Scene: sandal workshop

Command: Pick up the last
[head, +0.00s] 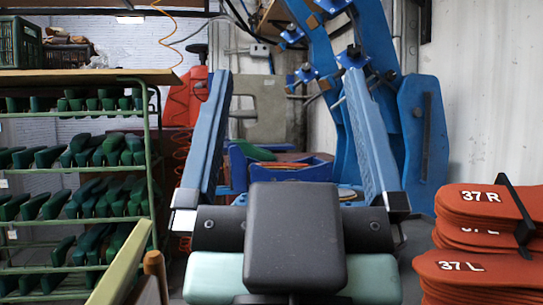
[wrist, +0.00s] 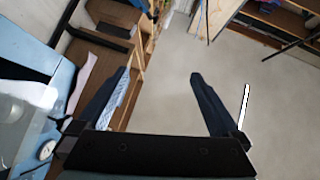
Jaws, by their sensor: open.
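Many dark green shoe lasts (head: 88,150) sit in rows on a green metal rack (head: 147,170) at the left of the head view. Which of them is the task's last I cannot tell. A green piece (head: 252,151) lies at a blue bin in the middle distance; I cannot tell if it is a last. My gripper (head: 288,76) is open and empty, its two blue fingers wide apart and pointing away from the head camera, to the right of the rack. In the wrist view, my gripper (wrist: 160,74) has bare floor and wooden shelving behind its fingers. No last is clear there.
Stacked red-orange soles (head: 485,205) marked 37 stand close at the right. A tall blue machine (head: 423,145) stands behind them. A wooden top (head: 90,77) with a crate (head: 20,42) covers the rack. The wrist view shows open grey floor (wrist: 170,60) and a blue surface (wrist: 30,45) at left.

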